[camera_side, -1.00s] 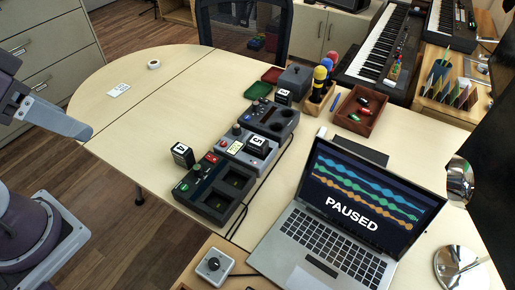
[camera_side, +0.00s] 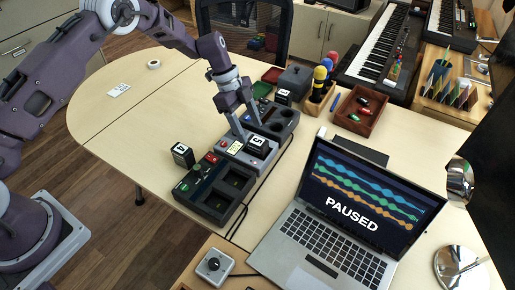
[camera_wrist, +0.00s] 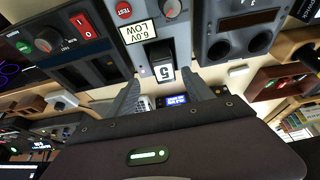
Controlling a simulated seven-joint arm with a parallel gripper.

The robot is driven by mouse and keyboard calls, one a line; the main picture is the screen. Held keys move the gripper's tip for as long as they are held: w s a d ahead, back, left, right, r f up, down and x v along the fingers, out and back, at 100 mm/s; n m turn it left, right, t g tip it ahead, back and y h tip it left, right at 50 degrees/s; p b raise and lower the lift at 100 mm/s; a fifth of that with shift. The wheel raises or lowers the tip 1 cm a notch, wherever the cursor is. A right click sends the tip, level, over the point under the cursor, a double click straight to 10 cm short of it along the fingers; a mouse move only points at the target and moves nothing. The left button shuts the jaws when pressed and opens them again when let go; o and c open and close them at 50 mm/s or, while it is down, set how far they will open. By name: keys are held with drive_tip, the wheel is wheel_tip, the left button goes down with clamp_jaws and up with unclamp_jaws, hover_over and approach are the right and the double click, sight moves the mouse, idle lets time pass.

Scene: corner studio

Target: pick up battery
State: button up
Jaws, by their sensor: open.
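A dark battery with a white label reading 5 (camera_side: 257,144) sits in the grey middle device (camera_side: 236,157) on the table. In the wrist view the same battery (camera_wrist: 163,72) shows between and beyond my finger tips, under a "6.0V LOW" label. My gripper (camera_side: 251,133) is open above it, fingers pointing down; the wrist view shows its two fingers (camera_wrist: 161,76) spread and empty. Another dark battery (camera_side: 182,156) stands at the left by the black front device (camera_side: 215,190). A third labelled block (camera_side: 284,97) stands behind the rear device.
The dark rear device (camera_side: 276,119) adjoins the middle one. An open laptop (camera_side: 345,215) reading PAUSED stands to the right. A green tray (camera_side: 258,91) lies behind. The table's left part is clear apart from a tape roll and card.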

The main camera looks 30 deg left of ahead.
sight(257, 140)
drive_tip(key=x, duration=0.6)
drive_tip(key=shift+w+d+f, duration=0.1)
drive_tip(key=shift+w+d, duration=0.05)
drive_tip(key=shift+w, duration=0.25)
clamp_jaws()
